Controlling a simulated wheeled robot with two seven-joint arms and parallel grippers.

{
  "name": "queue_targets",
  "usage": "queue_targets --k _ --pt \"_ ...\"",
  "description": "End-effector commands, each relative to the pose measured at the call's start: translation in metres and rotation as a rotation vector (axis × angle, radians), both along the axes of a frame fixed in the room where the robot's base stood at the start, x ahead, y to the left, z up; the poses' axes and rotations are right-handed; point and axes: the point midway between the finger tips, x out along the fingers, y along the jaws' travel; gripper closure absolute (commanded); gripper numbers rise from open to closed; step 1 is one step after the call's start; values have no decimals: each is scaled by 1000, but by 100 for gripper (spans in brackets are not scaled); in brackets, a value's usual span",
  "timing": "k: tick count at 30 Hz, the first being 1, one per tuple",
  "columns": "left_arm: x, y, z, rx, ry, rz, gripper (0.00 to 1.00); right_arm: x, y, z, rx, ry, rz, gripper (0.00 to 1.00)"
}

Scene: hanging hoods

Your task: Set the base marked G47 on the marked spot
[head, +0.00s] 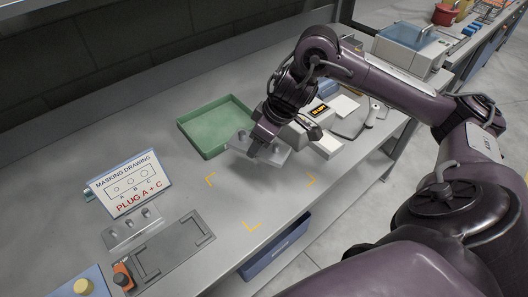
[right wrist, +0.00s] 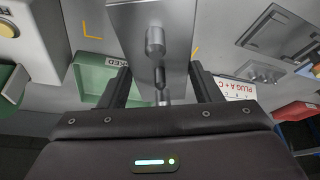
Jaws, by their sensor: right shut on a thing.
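My right gripper (head: 257,147) is shut on a grey metal base (head: 273,157), held above the bench just behind the marked spot. In the right wrist view the base (right wrist: 178,38) lies between the two fingers (right wrist: 160,92), with round pegs on its face. No G47 mark is readable on it. The marked spot shows as orange corner brackets (head: 252,227) on the grey bench; the area inside is bare. One bracket also shows in the right wrist view (right wrist: 88,30). A second, similar grey base (head: 132,232) lies by the drawing sign. My left gripper is not in view.
A green tray (head: 205,148) stands behind the spot. A masking drawing sign (head: 128,184) reading "PLUG A + C" and a grey fixture plate (head: 172,252) are at left. White boxes (head: 328,147) and a scanner-like device (head: 350,126) stand right of the gripper. A blue bin (head: 275,247) hangs below the front edge.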

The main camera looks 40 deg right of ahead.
Motion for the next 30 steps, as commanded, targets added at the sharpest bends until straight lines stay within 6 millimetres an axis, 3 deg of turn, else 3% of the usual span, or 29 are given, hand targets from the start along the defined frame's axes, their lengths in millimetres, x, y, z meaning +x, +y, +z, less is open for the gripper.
queue_targets --k 1,2,9,17,24,30 --pt "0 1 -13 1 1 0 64 -1 1 -21 4 3 0 82" --pt "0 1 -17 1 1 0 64 -1 1 -28 4 3 -2 82" --pt "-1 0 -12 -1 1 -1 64 0 -1 -71 0 0 -2 82" --pt "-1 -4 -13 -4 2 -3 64 1 0 -93 1 -2 -1 82" --pt "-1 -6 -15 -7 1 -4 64 1 0 -125 0 -2 -1 82" --pt "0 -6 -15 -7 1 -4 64 1 -1 -129 0 -4 -1 82"
